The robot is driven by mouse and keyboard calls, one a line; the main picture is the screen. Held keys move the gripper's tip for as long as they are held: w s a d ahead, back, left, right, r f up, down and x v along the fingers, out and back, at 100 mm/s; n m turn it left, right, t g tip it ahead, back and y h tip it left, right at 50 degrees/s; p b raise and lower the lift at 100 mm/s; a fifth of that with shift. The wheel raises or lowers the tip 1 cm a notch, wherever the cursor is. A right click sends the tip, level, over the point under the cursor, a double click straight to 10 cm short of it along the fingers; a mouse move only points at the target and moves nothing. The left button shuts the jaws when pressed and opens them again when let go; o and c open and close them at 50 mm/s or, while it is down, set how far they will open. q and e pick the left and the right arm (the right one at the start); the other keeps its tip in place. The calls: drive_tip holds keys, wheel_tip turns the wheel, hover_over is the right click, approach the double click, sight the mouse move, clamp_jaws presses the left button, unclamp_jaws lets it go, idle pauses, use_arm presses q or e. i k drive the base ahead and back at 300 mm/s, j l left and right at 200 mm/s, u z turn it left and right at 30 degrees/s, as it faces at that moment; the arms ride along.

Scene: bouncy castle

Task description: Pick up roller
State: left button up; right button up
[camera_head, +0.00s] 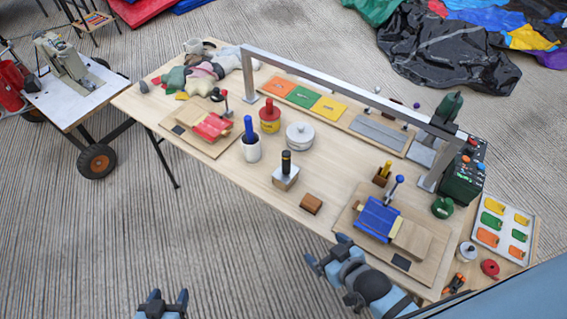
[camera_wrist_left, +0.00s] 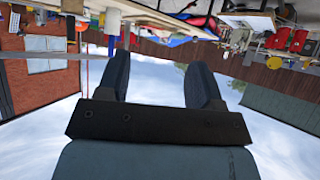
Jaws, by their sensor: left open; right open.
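No single thing on the wooden table (camera_head: 255,190) shows clearly as the roller. Upright handled tools stand there: a blue handle (camera_head: 249,127) in a white cup (camera_head: 251,150), a black-handled metal block (camera_head: 286,178), and a small blue-knobbed lever (camera_head: 393,189) by a blue clamped piece (camera_head: 376,218). My left gripper (camera_head: 168,299) is open and empty at the bottom, over the floor and away from the table. Its spread fingers also show in the left wrist view (camera_wrist_left: 160,88). My right gripper (camera_head: 327,252) is open and empty by the table's front edge.
A metal frame (camera_head: 340,87) spans the table's back. A red-topped yellow pot (camera_head: 270,117), a grey lidded tin (camera_head: 300,136) and a brown block (camera_head: 311,204) stand mid-table. A tray of coloured tags (camera_head: 502,231) is at right. A wheeled cart (camera_head: 75,95) stands left.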

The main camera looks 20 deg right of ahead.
sight(286, 171)
drive_tip(key=i+j+z, duration=0.1)
drive_tip(key=z, duration=0.35)
drive_tip(key=i+j+z, duration=0.15)
drive_tip(key=z, duration=0.3)
drive_tip(key=i+j+z, duration=0.1)
drive_tip(key=z, duration=0.35)
drive_tip(key=i+j+z, duration=0.2)
drive_tip(key=j, duration=0.35)
drive_tip(key=j+z, duration=0.2)
drive_tip(key=j, duration=0.3)
